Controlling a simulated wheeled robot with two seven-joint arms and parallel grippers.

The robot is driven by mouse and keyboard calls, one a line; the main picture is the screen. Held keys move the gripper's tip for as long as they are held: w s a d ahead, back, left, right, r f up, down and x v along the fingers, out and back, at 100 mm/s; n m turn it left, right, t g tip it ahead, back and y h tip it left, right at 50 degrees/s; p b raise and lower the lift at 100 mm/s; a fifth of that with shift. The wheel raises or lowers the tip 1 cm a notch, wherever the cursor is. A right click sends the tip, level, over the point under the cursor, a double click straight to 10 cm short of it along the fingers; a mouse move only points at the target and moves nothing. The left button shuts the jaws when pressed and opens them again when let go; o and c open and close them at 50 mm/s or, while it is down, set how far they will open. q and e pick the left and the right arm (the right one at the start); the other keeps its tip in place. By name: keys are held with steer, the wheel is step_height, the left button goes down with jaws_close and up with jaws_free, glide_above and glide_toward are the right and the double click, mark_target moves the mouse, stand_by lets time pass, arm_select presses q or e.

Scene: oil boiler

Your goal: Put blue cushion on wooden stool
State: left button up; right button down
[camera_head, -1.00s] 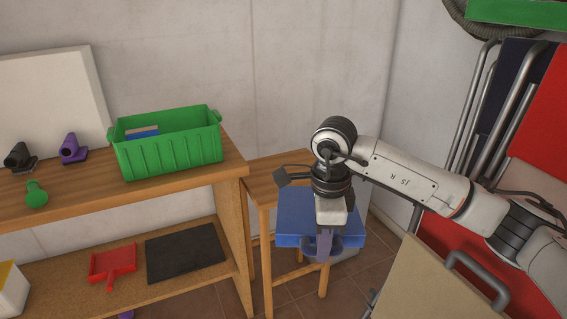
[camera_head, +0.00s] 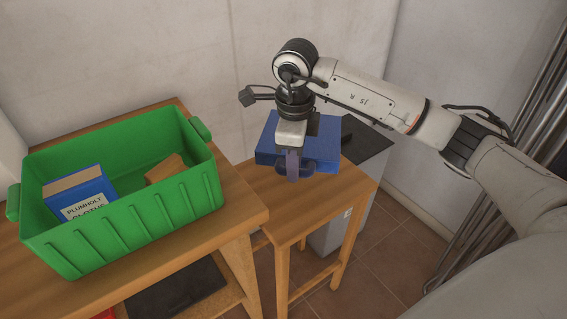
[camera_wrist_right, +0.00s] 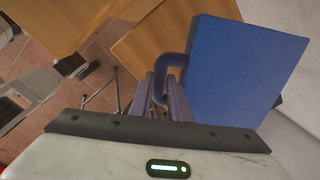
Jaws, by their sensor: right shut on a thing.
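The blue cushion (camera_head: 322,148) is a flat, rectangular block with a loop handle on its near side. My right gripper (camera_head: 292,172) is shut on that handle. In the right wrist view, the cushion (camera_wrist_right: 240,70) extends to the right of the fingers (camera_wrist_right: 160,98), and its blue handle sits between them. The wooden stool (camera_head: 335,195) stands to the right of the workbench. The cushion shows over the stool's back part and hides some of its top. I cannot tell whether it touches the stool. My left gripper is not in view.
A green crate (camera_head: 130,228) with a blue box (camera_head: 82,195) and a brown block (camera_head: 165,169) stands on the wooden workbench (camera_head: 240,215), left of the stool. A grey bin (camera_head: 362,140) stands behind the stool. Metal tubes (camera_head: 520,165) lean at the right.

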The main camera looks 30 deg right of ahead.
steer(key=f, duration=0.5)
steer(key=shift+s+f, duration=0.2)
steer(key=shift+s, duration=0.05)
step_height(320, 180, down, 4)
steer(key=shift+w+f, duration=0.1)
steer(key=shift+f, duration=0.05)
steer(key=c, duration=1.7)
jaws_free()
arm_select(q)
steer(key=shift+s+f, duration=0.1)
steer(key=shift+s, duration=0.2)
arm_select(e)
steer(key=shift+o, duration=0.2)
steer(key=shift+r, duration=0.4)
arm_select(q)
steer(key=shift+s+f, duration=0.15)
arm_select(e)
step_height(320, 180, up, 11)
steer(key=shift+s+a, duration=0.3)
steer(key=shift+s, duration=0.05)
